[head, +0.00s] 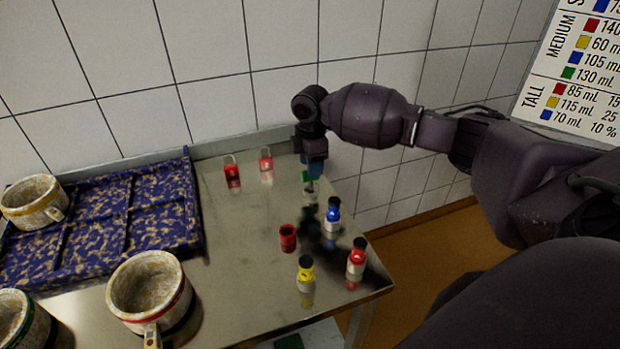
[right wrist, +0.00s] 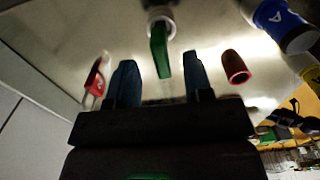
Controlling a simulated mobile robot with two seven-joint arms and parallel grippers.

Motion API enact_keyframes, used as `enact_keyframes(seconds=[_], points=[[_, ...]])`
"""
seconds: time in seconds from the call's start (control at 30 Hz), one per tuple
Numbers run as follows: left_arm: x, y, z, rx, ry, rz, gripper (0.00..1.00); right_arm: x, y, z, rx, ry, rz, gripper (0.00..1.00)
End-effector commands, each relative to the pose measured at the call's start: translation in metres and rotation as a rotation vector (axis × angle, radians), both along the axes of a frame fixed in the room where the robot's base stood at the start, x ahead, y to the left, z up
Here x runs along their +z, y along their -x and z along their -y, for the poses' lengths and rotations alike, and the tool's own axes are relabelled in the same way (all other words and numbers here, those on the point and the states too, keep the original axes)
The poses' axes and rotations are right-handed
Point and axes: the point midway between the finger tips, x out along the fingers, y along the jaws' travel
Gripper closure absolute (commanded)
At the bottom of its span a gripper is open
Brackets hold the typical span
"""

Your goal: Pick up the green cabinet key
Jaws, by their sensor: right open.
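A narrow green piece, which looks like the green key (right wrist: 160,50), lies between my open fingers in the right wrist view, with a whitish round part at its far end. Gaps show on both sides of it. In the head view a bit of green (head: 306,177) shows just below and beside my right gripper (head: 314,168), which points down over the table's back right part. The gripper's blue fingertips (right wrist: 158,82) are apart and hold nothing. The gripper partly hides the green thing in the head view. My left gripper is not in view.
Two red padlocks (head: 232,172) stand left of the gripper. A blue-marked bottle (head: 333,215), a red cup (head: 288,238), a yellow-marked bottle (head: 306,270) and a red-marked bottle (head: 356,258) stand nearer. A blue patterned tray (head: 110,215) and moulds (head: 150,285) are left; a tiled wall is behind.

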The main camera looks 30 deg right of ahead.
Motion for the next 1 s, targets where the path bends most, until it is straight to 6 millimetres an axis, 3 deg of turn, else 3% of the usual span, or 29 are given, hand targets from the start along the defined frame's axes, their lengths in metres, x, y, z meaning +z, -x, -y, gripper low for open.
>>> enact_keyframes(seconds=[0.4,0.7,1.0], points=[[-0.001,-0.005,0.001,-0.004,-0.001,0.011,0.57,-0.046,0.002,-0.002,0.000,0.000,-0.002,0.53],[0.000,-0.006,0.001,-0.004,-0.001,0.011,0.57,-0.051,0.001,-0.002,0.001,0.000,0.000,0.55],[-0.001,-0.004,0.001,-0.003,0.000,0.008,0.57,-0.050,0.001,-0.002,0.001,0.000,0.000,1.00]])
